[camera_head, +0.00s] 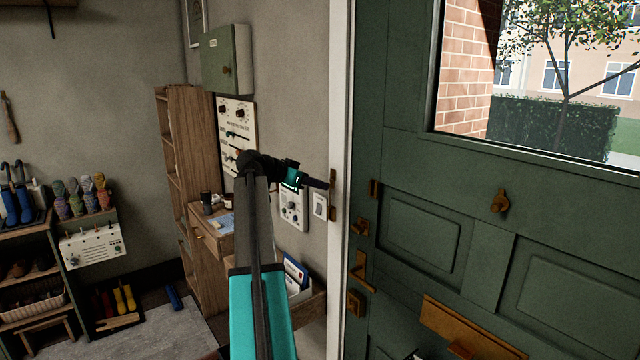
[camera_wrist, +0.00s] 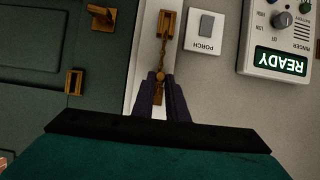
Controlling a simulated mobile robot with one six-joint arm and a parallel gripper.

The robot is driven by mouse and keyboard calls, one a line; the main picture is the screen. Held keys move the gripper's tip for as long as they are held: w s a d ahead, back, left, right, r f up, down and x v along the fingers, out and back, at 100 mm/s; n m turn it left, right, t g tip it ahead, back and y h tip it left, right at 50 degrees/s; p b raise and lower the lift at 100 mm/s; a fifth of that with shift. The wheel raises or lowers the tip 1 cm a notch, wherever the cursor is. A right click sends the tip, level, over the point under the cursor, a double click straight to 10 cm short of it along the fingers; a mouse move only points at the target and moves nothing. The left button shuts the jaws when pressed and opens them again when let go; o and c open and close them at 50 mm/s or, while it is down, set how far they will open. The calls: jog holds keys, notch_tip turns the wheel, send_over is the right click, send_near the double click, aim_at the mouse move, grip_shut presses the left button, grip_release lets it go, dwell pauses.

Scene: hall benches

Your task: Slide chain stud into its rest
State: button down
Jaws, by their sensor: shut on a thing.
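My gripper (camera_wrist: 160,80) is shut on the small brass chain stud (camera_wrist: 159,77), between its dark fingers in the wrist view. The brass chain (camera_wrist: 163,52) runs from the stud to a brass plate (camera_wrist: 167,23) on the white door frame. In the head view my gripper (camera_head: 326,185) is at the frame, beside brass fittings (camera_head: 332,212). More brass shows between the fingers; I cannot tell whether it is the rest or part of the stud. A brass fitting (camera_wrist: 75,83) on the green door stands apart from the fingers; it also shows in the head view (camera_head: 374,188).
A porch switch (camera_wrist: 204,33) and a ringer box (camera_wrist: 280,35) reading READY are on the wall close to the frame. Wooden shelves (camera_head: 178,165) stand left.

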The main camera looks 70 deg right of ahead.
jog(key=shift+s+r, duration=0.1)
jog(key=shift+s, duration=0.15)
jog(key=shift+w+a+b, duration=0.1)
jog(key=shift+b, duration=0.6)
jog(key=shift+w+f+b, duration=0.1)
jog(key=shift+f+b, duration=1.7)
jog(key=shift+f, duration=1.1)
jog(key=shift+b, duration=0.8)
jog(key=shift+f+b, duration=1.5)
jog(key=shift+f, duration=0.8)
dwell(1.0)
